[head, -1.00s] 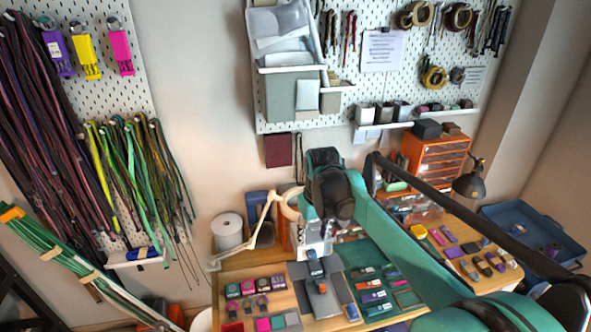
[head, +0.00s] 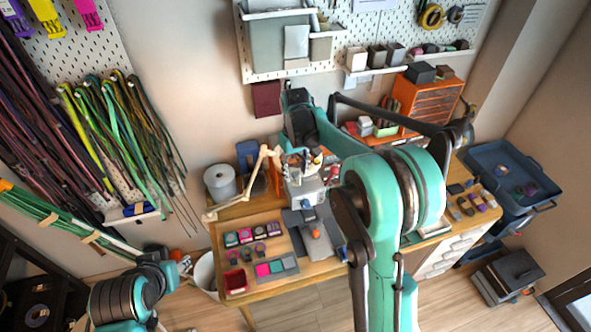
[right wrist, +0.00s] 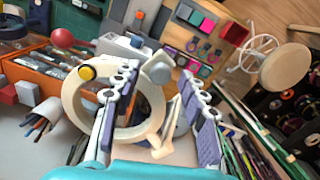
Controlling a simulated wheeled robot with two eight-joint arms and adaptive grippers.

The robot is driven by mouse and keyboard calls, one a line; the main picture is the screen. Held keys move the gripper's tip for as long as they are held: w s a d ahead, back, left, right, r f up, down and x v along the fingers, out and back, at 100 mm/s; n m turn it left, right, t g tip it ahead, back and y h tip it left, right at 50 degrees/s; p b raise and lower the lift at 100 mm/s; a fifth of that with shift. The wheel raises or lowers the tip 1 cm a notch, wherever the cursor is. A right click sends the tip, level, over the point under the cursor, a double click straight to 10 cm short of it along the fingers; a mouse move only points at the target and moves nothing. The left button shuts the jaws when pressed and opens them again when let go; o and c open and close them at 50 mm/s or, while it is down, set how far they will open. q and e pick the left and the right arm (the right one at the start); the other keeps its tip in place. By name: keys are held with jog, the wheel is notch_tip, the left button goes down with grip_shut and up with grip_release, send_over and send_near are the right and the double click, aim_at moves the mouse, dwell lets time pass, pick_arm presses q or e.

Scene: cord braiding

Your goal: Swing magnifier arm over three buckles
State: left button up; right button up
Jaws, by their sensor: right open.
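The cream magnifier arm (head: 246,184) stands at the back left of the bench, bent at a raised elbow. Its ring is hidden behind my right gripper (head: 301,160) in the head view. In the right wrist view the cream ring (right wrist: 72,103) shows large behind the left finger of my right gripper (right wrist: 160,76); its right rim lies between the spread fingers. Contact cannot be told. Three small buckles (head: 247,254) lie in a row at the bench's front left; they also show in the right wrist view (right wrist: 204,50). My left gripper (head: 172,272) is low at the left, its fingers unclear.
A tray of coloured squares (head: 277,268) and a red box (head: 235,281) lie near the buckles. A grey machine (head: 305,190) stands beside the magnifier. A white spool (head: 220,182) and orange drawers (head: 428,98) stand at the back. Front bench wood is partly clear.

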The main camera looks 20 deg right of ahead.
jog(key=shift+s, duration=0.1)
grip_shut()
jog(key=shift+a, duration=0.1)
jog(key=s+a+m+b, duration=0.1)
jog(key=s+a+m, duration=0.6)
jog(key=s+a, duration=0.8)
jog(key=a, duration=0.4)
jog(key=shift+s+b, duration=0.35)
jog(key=shift+s, duration=0.05)
